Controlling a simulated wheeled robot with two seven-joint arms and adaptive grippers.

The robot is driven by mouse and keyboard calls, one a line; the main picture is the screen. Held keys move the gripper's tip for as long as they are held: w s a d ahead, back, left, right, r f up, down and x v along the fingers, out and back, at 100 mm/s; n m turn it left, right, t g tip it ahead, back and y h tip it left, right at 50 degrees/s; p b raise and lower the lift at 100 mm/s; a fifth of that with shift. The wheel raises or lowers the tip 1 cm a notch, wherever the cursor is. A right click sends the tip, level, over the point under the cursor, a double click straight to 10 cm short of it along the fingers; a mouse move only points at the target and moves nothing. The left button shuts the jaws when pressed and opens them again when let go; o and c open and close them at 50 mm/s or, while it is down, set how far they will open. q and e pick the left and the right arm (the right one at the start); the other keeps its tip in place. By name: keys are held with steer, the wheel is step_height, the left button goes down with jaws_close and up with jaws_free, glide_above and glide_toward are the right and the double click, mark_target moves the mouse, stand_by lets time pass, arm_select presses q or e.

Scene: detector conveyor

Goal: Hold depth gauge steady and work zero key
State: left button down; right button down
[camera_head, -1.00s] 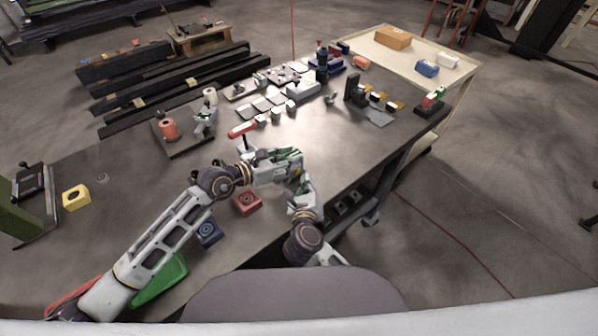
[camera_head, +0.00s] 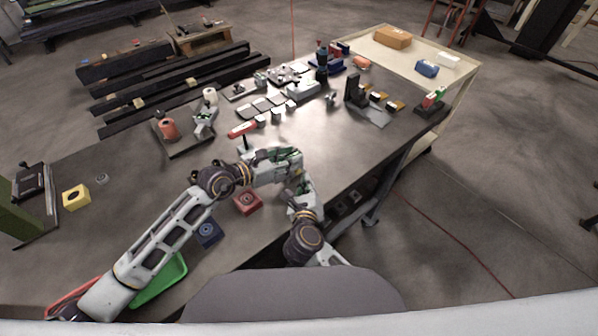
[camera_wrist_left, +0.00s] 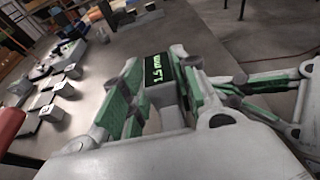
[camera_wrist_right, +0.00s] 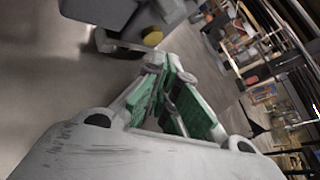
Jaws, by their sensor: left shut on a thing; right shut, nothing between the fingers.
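My left gripper (camera_head: 296,156) is shut on the depth gauge, above the near part of the dark table. In the left wrist view the depth gauge (camera_wrist_left: 158,75) sits between the green finger pads, with a dark display lit by green digits that look like 1.5 mm. My right gripper (camera_head: 297,186) is just below the left one in the head view, shut and empty. In the right wrist view its closed fingertips (camera_wrist_right: 166,68) point toward a grey body with a round yellow spot (camera_wrist_right: 153,36), apart from it. I cannot tell whether that spot is the zero key.
The table (camera_head: 330,140) has a red block (camera_head: 247,202), a blue block (camera_head: 208,232) and a green tray (camera_head: 165,280) at its near side. A red-handled item (camera_head: 242,129) lies behind my left gripper. A black stand (camera_head: 356,92) is farther right. A cream cart (camera_head: 455,78) adjoins the far right.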

steer(key=shift+w+a, duration=0.5)
steer(key=shift+w, duration=0.15)
stand_by(1.7)
steer(key=shift+s+d, duration=0.1)
steer(key=shift+s, duration=0.05)
steer(key=shift+s+d, duration=0.4)
steer(key=shift+s, duration=0.1)
stand_by(0.5)
steer(key=shift+s+d, duration=0.75)
steer(key=shift+s, duration=0.3)
steer(key=shift+s+d, duration=0.7)
steer(key=shift+s, duration=0.3)
arm_select(q)
steer(key=c, duration=1)
jaws_free()
steer(key=shift+s+a, duration=0.1)
